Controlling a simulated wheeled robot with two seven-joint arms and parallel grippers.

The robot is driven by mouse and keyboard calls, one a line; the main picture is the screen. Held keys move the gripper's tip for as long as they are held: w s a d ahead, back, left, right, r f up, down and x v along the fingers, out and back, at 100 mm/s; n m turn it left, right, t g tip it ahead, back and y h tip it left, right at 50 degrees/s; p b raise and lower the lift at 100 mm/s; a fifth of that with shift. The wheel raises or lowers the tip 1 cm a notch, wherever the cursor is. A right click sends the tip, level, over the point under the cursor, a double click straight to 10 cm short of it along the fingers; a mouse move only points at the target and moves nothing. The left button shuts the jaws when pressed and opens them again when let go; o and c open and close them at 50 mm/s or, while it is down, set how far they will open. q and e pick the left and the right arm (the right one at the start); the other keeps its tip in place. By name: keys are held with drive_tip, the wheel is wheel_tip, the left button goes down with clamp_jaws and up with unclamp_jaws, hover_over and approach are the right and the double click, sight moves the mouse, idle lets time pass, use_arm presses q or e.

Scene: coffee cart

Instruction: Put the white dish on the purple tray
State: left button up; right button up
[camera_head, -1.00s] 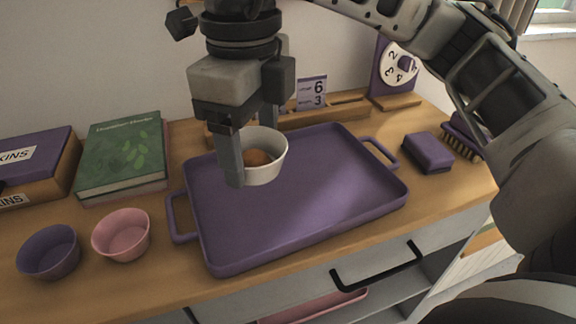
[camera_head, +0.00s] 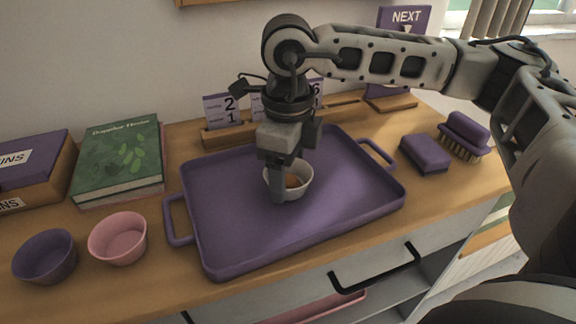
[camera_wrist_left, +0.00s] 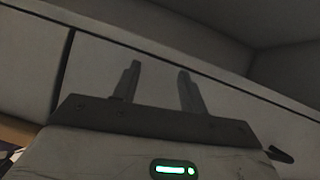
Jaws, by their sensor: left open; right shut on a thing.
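The white dish (camera_head: 299,186) is a small round bowl with a brown thing (camera_head: 292,181) inside. It is over the middle of the purple tray (camera_head: 235,235) in the head view, upright. I cannot tell whether its base touches the tray. My right gripper (camera_head: 284,188) comes down from above and is shut on the dish's wall, with one finger in front. The other finger is mostly hidden. My left gripper (camera_wrist_left: 158,88) shows only in the left wrist view. It is open and empty, in front of a pale grey surface.
A purple bowl (camera_head: 45,257) and a pink bowl (camera_head: 118,238) stand left of the tray. A green book (camera_head: 120,160) lies behind them. A purple block (camera_head: 425,153) and a brush (camera_head: 466,137) lie at right. A wooden card rack (camera_head: 228,133) stands behind the tray.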

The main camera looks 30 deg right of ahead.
sight(288, 186)
drive_tip(key=shift+f, duration=0.2)
drive_tip(key=o, duration=1)
drive_tip(key=shift+r, duration=0.1)
wheel_tip(288, 186, up, 12)
drive_tip(key=shift+r+p, duration=0.2)
drive_tip(key=shift+p, duration=0.1)
